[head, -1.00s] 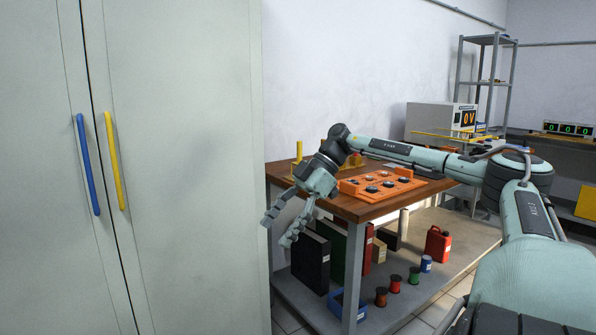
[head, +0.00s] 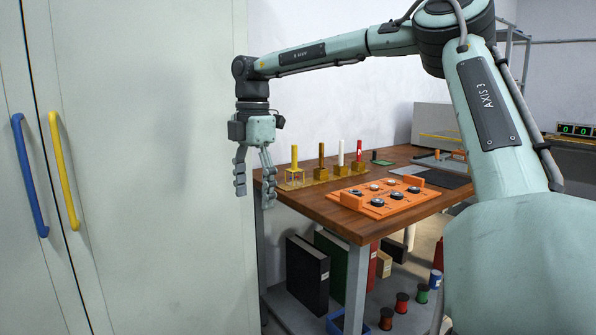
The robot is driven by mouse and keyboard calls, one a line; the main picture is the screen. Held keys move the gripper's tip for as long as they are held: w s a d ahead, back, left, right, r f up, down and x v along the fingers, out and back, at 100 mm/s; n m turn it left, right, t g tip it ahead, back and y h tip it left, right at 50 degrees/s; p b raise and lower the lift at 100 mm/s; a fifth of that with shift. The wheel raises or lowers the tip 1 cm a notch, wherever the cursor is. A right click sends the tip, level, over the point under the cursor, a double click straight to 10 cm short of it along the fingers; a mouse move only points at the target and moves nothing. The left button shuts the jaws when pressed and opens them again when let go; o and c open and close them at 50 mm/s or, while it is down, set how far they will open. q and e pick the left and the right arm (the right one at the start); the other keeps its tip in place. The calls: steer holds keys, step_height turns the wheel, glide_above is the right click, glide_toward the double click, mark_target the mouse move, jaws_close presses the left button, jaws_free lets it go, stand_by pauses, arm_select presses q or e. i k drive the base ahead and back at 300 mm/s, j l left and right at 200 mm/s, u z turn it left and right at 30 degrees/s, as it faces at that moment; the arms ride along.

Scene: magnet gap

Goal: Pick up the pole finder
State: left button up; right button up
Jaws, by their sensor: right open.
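My right gripper (head: 254,196) hangs with its fingers pointing down in front of the cabinet's right edge, left of the wooden table (head: 325,211). Its fingers are apart and nothing is between them. On the table's back left stand several upright sticks in small holders: a yellow one (head: 295,156), a brown one (head: 321,153), a white one (head: 341,152) and a red one (head: 359,149) with a white mark. I cannot tell for certain which thing is the pole finder. My left gripper is not in view.
An orange tray (head: 351,202) with several dark and light round pieces lies on the table. A grey cabinet (head: 150,150) with blue and yellow handles fills the left. Binders (head: 306,275) and spools (head: 402,302) are on the shelf below.

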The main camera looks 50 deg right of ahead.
mark_target(294, 169)
steer(key=i+l, duration=0.15)
steer(key=l, duration=0.25)
steer(key=i+l, duration=0.1)
steer(key=l, duration=0.3)
steer(key=i+l, duration=0.15)
steer(key=l, duration=0.25)
steer(key=i+l, duration=0.15)
steer(key=l, duration=0.25)
steer(key=i+l, duration=0.1)
steer(key=l, duration=0.3)
